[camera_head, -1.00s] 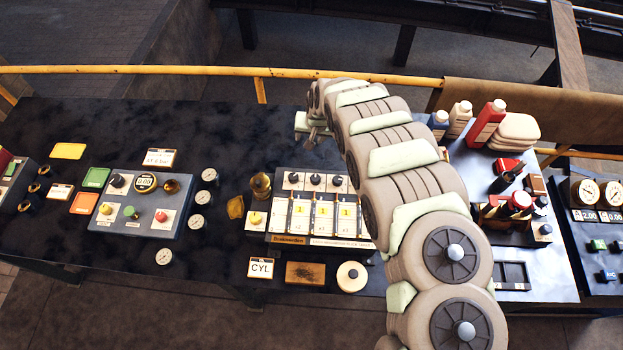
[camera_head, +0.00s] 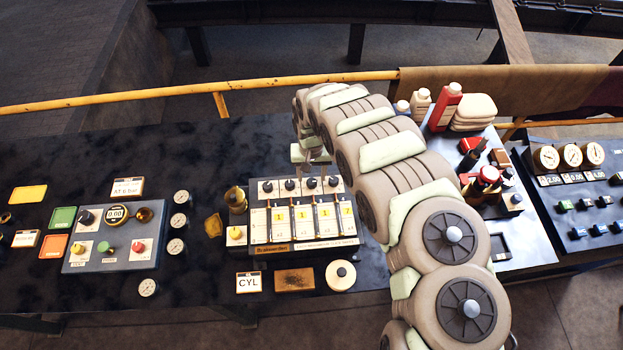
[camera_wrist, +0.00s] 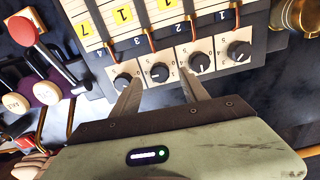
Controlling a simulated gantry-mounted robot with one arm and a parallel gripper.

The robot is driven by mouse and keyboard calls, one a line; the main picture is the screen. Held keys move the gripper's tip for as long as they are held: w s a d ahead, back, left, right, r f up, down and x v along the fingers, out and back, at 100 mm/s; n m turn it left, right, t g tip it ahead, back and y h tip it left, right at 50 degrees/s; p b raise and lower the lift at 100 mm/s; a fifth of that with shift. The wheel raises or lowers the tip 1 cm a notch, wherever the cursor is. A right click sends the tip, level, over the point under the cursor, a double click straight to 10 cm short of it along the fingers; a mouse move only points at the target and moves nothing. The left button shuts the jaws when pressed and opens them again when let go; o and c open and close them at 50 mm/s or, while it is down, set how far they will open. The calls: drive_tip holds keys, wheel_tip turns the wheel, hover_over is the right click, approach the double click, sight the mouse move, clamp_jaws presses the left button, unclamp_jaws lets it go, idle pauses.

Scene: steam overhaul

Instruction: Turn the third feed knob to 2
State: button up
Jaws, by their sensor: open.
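The feed panel (camera_head: 342,246) has a row of black knobs along its far edge, above white strips with yellow number tags. The third feed knob (camera_head: 311,183) shows near my gripper (camera_head: 312,158). In the wrist view the row appears reversed, with labels running 4 to 1 from left to right. There the third knob (camera_wrist: 159,72) sits between the two fingertips of my open gripper (camera_wrist: 158,80). The fourth knob (camera_wrist: 122,82) is close to the left finger and the second knob (camera_wrist: 199,62) close to the right finger. I cannot tell whether the fingers touch any knob.
A brass fitting (camera_head: 235,200) stands left of the panel. A CYL card (camera_head: 249,283), a brown block (camera_head: 294,280) and a round cream disc (camera_head: 341,275) lie in front. In the wrist view a red-knobbed lever (camera_wrist: 22,32) stands at the left.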

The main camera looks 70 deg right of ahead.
sight(312, 182)
drive_tip(key=shift+f, duration=1.85)
drive_tip(key=shift+c, duration=0.5)
clamp_jaws()
